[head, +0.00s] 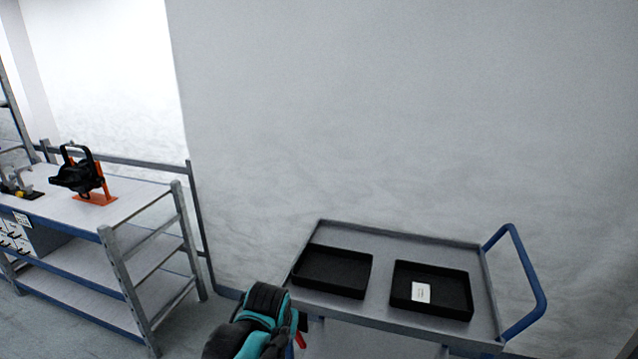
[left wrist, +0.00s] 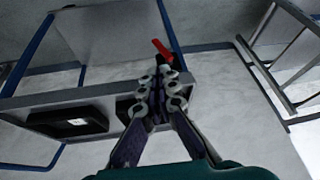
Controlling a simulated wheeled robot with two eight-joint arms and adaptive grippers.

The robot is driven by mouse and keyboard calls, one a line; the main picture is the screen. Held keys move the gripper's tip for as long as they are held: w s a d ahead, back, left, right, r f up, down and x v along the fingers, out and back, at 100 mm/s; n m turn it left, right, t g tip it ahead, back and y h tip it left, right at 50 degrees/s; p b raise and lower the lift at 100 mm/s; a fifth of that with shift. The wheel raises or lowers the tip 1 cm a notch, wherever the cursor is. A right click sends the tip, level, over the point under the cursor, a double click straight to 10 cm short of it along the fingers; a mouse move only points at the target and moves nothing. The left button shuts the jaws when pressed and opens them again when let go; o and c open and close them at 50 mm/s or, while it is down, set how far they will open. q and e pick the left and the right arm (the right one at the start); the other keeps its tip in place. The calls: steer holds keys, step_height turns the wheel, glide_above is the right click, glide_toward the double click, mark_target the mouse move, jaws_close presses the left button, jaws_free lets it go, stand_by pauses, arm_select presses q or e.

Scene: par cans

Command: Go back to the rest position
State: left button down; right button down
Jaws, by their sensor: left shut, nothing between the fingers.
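My left gripper (left wrist: 162,82) is shut and empty in the left wrist view, with its fingers drawn together. In the head view a teal and black part of my arm (head: 262,318) is at the bottom centre, just left of the cart's front corner; the fingers cannot be made out there. The grey cart (head: 380,260) carries two black trays. The left tray (head: 333,271) looks empty. The right tray (head: 445,290) holds a small white item (head: 421,292). My right gripper is in neither view.
The cart has a blue handle (head: 528,275) at its right. A metal workbench (head: 140,195) at the left bears a black device (head: 78,172) on an orange stand. Floor shows between bench and cart. A small red piece (left wrist: 161,50) appears beyond my fingertips.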

arm_select(q)
steer(key=s+a+t, duration=0.1)
steer(key=s+a, duration=0.3)
steer(key=s, duration=0.4)
steer(key=s+a+n+t, duration=0.1)
steer(key=s+a, duration=0.4)
steer(key=s, duration=0.4)
steer(key=shift+a+r+n, duration=0.15)
steer(key=shift+r+n, duration=0.1)
steer(key=shift+n, duration=0.05)
